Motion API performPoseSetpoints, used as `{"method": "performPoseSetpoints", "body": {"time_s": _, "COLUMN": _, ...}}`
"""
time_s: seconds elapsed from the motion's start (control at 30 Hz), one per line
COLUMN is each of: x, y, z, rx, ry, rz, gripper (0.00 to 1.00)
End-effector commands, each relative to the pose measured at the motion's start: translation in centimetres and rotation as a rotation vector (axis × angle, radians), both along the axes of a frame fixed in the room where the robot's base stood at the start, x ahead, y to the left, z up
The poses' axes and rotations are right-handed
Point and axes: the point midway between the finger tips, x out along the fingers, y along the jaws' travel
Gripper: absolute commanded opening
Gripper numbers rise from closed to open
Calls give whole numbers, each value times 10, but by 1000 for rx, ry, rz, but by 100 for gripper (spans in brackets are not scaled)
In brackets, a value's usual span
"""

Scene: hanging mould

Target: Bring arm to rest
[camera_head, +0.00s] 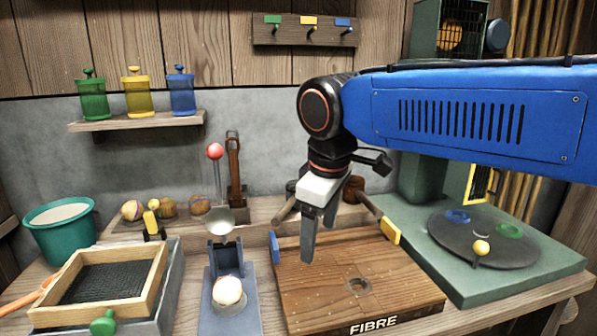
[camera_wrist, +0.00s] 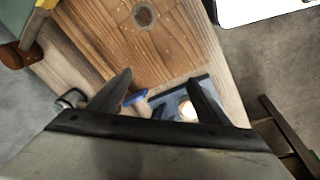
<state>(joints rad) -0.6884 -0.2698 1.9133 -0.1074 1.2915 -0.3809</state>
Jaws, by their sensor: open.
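My gripper (camera_head: 314,235) hangs pointing down above the wooden board marked FIBRE (camera_head: 340,285), near the board's back left part. In the wrist view my gripper (camera_wrist: 162,88) shows two dark fingers spread apart, with nothing held between them. Beyond the fingers lie the wooden board (camera_wrist: 170,45) with its round hole and part of the blue-grey stand with a pale ball (camera_wrist: 188,110). My blue arm reaches in from the right in the head view and hides part of the back wall and the green machine.
Left of the board stand a ladle with a red knob (camera_head: 215,152), a pale ball (camera_head: 228,291), a framed sieve (camera_head: 100,282) and a teal bucket (camera_head: 60,230). A green machine with a round plate (camera_head: 484,262) stands right. A shelf (camera_head: 137,121) holds three coloured jars.

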Motion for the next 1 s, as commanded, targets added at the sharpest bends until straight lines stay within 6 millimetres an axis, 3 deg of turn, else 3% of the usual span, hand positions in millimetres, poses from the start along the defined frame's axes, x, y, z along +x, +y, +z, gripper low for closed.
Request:
{"method": "performPoseSetpoints", "body": {"time_s": 0.03, "x": -2, "y": -22, "z": -6, "rx": 16, "ry": -5, "rz": -57, "gripper": 71}}
{"method": "performPoseSetpoints", "body": {"time_s": 0.1, "x": -6, "y": -47, "z": -14, "rx": 37, "ry": -11, "rz": -131, "gripper": 71}}
{"method": "performPoseSetpoints", "body": {"time_s": 0.5, "x": -51, "y": -168, "z": -74, "rx": 157, "ry": -57, "rz": -553, "gripper": 71}}
{"method": "performPoseSetpoints", "body": {"time_s": 0.8, "x": -100, "y": -229, "z": -130, "rx": 244, "ry": -107, "rz": -861, "gripper": 71}}
{"method": "performPoseSetpoints", "body": {"time_s": 1.0, "x": -124, "y": -249, "z": -158, "rx": 284, "ry": -132, "rz": -999, "gripper": 71}}
